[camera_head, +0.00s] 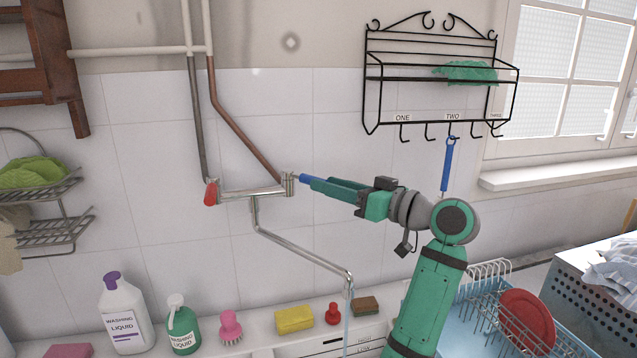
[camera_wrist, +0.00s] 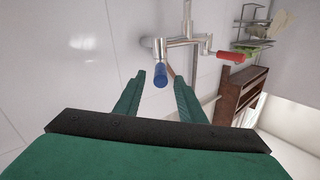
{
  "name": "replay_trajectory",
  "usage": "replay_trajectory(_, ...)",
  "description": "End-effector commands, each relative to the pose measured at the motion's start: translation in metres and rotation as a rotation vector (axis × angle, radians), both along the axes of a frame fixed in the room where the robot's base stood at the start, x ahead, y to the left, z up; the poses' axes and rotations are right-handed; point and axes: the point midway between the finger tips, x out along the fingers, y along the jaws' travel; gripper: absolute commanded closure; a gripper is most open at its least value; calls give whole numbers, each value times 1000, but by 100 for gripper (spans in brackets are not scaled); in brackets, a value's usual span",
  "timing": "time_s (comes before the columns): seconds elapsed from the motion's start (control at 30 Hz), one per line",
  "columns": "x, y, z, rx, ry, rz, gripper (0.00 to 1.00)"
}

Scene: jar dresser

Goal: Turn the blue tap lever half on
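The wall tap (camera_head: 250,192) has a blue lever (camera_head: 305,178) at its right end and a red lever (camera_head: 210,193) at its left end. In the head view the blue lever sticks out to the right, towards my gripper (camera_head: 313,184). In the wrist view the blue lever (camera_wrist: 161,76) lies between the tips of my two spread fingers (camera_wrist: 163,82), with gaps on both sides. My gripper is open and holds nothing. The red lever (camera_wrist: 230,57) shows at the upper right there. A thin pale-blue stream (camera_head: 347,320) hangs below the spout (camera_head: 348,278).
A black wire rack (camera_head: 440,78) with hooks and a hanging blue tool (camera_head: 447,160) is above my arm. Bottles (camera_head: 125,315), a pink brush (camera_head: 230,327) and a yellow sponge (camera_head: 294,319) stand below. A dish rack (camera_head: 490,310) is at the lower right.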

Motion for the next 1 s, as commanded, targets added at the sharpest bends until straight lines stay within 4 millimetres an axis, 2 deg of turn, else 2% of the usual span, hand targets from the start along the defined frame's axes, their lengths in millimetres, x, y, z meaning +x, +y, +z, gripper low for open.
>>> replay_trajectory(0.1,-14,-20,0,0,-1,-3,64)
replay_trajectory(0.2,-23,-31,0,-1,1,-3,64)
replay_trajectory(0.4,-34,-44,-1,-1,1,-1,64)
replay_trajectory(0.8,-35,-45,-1,-1,1,0,64)
replay_trajectory(1.0,-27,-34,0,0,1,2,64)
